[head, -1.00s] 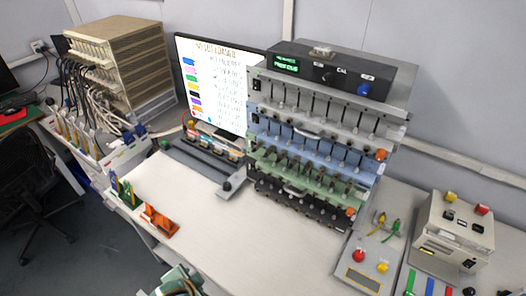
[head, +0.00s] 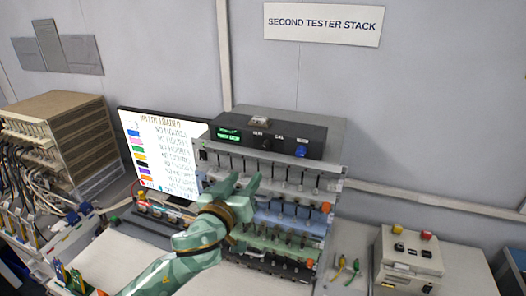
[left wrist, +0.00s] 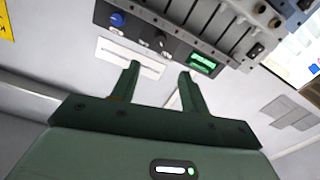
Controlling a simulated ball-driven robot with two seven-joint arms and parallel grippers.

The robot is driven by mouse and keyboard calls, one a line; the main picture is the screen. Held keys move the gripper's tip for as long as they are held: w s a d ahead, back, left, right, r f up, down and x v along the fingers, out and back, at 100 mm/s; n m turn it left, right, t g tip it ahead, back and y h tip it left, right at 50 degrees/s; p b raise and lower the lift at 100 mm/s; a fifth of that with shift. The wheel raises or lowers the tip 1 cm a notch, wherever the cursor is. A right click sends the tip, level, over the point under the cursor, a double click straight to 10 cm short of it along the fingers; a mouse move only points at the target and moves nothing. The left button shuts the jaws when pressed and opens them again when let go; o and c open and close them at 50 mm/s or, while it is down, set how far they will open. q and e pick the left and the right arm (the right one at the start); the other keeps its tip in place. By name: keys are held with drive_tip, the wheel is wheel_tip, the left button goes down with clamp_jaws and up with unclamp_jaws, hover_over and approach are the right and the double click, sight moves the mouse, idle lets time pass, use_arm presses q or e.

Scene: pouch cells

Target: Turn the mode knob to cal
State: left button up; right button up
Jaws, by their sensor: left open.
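The black mode box (head: 315,137) sits on top of the tester stack, with a lit green display (head: 228,134). Its small black mode knob (head: 267,144) is just left of the CAL marking; its pointer is too small to read. My left gripper (head: 241,181) is open and empty, in front of the stack and lower than the knob. In the left wrist view, upside down, the knob (left wrist: 164,38) lies beyond and between the open fingers (left wrist: 160,71), apart from them. My right gripper is not in view.
A wall sign (head: 322,24) reads SECOND TESTER STACK. A monitor (head: 160,150) stands left of the stack, near my left arm. Stacked cell trays (head: 290,213) project below the box. A cream box (head: 408,262) with buttons stands at right.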

sight(265, 148)
use_arm(q)
drive_tip(key=x, duration=1.4)
drive_tip(key=shift+f, duration=0.1)
drive_tip(key=shift+s, duration=0.1)
clamp_jaws()
